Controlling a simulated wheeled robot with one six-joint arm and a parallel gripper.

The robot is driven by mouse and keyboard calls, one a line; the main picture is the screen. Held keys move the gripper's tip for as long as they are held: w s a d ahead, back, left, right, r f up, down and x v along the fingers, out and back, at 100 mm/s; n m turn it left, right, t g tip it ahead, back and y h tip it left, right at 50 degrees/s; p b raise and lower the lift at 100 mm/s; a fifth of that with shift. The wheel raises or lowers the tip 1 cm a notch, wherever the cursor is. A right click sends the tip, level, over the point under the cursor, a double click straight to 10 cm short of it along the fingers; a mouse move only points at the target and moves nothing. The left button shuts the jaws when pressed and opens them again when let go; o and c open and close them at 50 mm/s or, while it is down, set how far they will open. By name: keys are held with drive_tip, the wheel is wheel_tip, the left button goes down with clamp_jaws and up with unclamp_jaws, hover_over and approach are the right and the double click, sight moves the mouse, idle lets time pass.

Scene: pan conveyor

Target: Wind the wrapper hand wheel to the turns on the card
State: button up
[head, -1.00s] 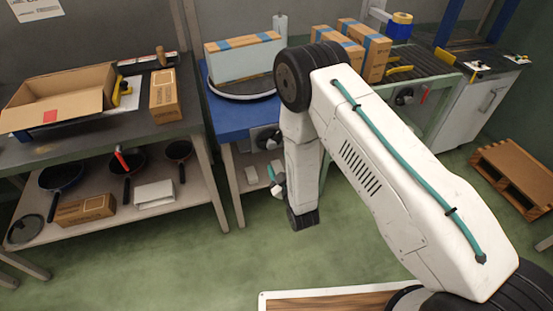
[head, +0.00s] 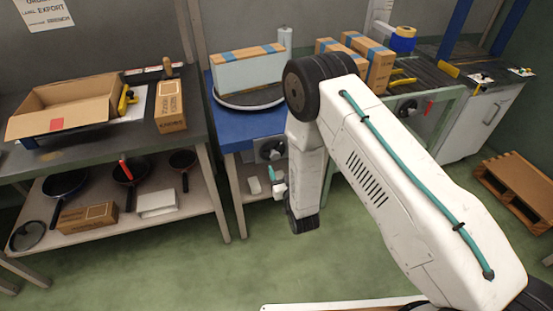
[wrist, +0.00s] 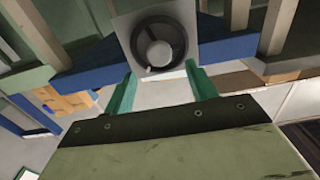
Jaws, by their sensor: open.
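The wrapper hand wheel (head: 270,149) is a dark round knob on a grey plate at the front of the blue wrapper bench. In the wrist view the hand wheel (wrist: 158,47) faces me, with a small pale mark low on its rim. My gripper (wrist: 160,88) is open and empty, its two teal fingers spread below the wheel in that view and apart from it. I see no readable turns card; a wall notice (head: 43,13) is cut off at the top left.
A wrapped carton (head: 248,73) stands on the turntable (head: 250,104) above the wheel. Another bench with a red-handled crank (head: 408,108) is to the right. The left bench holds an open box (head: 70,112), with pans on its lower shelf. Green floor in front is clear.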

sight(276, 157)
drive_tip(key=x, duration=0.6)
drive_tip(key=shift+w, duration=0.15)
drive_tip(key=shift+c, duration=0.4)
drive_tip(key=c, duration=0.9)
